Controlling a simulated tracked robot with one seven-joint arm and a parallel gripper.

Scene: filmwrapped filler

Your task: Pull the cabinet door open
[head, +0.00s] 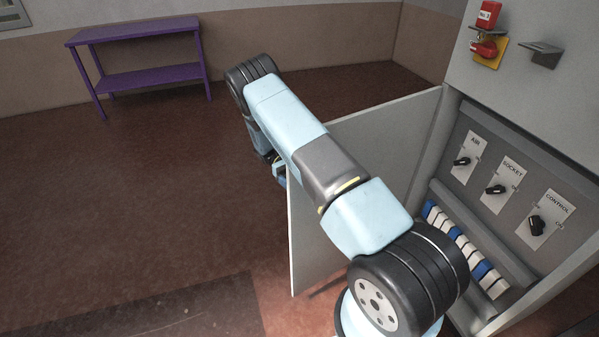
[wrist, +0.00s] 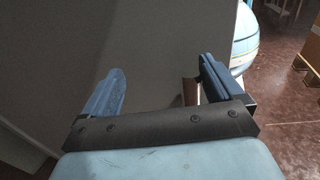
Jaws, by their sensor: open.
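The cabinet (head: 585,120) stands at the right in the head view. Its grey door (head: 375,125) is swung well out to the left, and the switch panel inside shows. The door also fills much of the wrist view (wrist: 160,40). My gripper (head: 279,172) is at the door's outer edge in the head view, mostly hidden by my arm. In the wrist view my gripper (wrist: 163,66) is open, with its two blue fingers apart before the door panel. The right finger is near the door's edge. I cannot tell whether either finger touches the door. No handle shows clearly.
Inside the cabinet are rotary switches (head: 495,189) and a row of blue and white breakers (head: 465,250). A red padlock and switch (head: 486,45) and a grey bracket (head: 541,54) are on its front. A purple table (head: 135,34) stands far left. The floor between is clear.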

